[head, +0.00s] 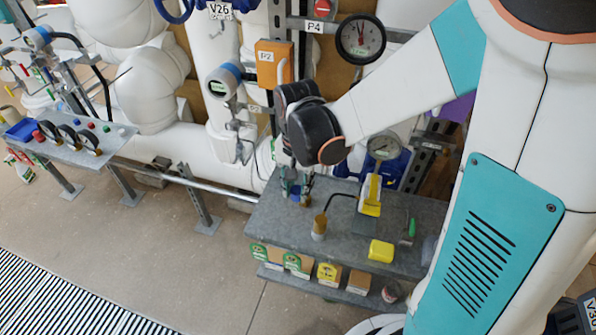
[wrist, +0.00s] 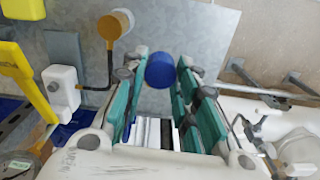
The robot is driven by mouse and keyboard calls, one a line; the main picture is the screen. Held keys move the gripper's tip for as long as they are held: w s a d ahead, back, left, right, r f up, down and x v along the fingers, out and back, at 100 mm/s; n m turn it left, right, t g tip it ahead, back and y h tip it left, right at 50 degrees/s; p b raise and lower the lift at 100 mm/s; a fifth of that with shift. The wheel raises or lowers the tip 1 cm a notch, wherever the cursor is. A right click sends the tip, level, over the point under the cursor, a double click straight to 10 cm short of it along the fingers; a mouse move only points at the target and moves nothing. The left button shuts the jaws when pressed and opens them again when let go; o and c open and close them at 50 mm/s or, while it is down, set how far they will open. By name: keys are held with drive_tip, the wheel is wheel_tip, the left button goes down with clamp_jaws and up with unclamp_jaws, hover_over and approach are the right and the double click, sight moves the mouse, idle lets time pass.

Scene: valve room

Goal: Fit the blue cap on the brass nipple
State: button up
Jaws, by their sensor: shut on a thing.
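The blue cap (wrist: 160,71) sits between the fingertips of my gripper (wrist: 158,68) in the wrist view. My gripper is shut on it, above the grey bench. In the head view my gripper (head: 297,186) hangs over the bench's left part, and the cap is small and partly hidden by the fingers.
The grey bench (head: 283,226) also holds a yellow block (head: 381,251), a yellow-and-white device (head: 371,194) and a green-handled tool (head: 411,228). Pipes and gauges stand close behind. Labelled boxes (head: 329,273) sit on the shelf below.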

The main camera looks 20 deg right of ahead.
drive_tip(key=shift+w+d+f, duration=0.25)
drive_tip(key=shift+w+d, duration=0.05)
drive_tip(key=shift+w+d+f+b, duration=0.35)
drive_tip(key=shift+w+d, duration=0.25)
drive_tip(key=shift+w, duration=0.25)
drive_tip(key=shift+w+d+f+b, duration=0.3)
drive_tip(key=shift+w+d+f, duration=0.1)
drive_tip(key=shift+w+d, duration=0.35)
drive_tip(key=shift+w+d+f+b, duration=0.35)
drive_tip(key=shift+w+d, duration=0.15)
drive_tip(key=shift+w, duration=0.45)
drive_tip(key=shift+s+f+b, duration=0.1)
drive_tip(key=shift+f+b, duration=0.85)
drive_tip(key=shift+f, duration=0.25)
drive_tip(key=shift+a+f+b, duration=0.1)
drive_tip(key=shift+f+b, duration=0.9)
drive_tip(key=shift+b, duration=0.05)
drive_tip(key=shift+f, duration=0.35)
drive_tip(key=o, duration=1)
drive_tip(key=shift+c, duration=0.2)
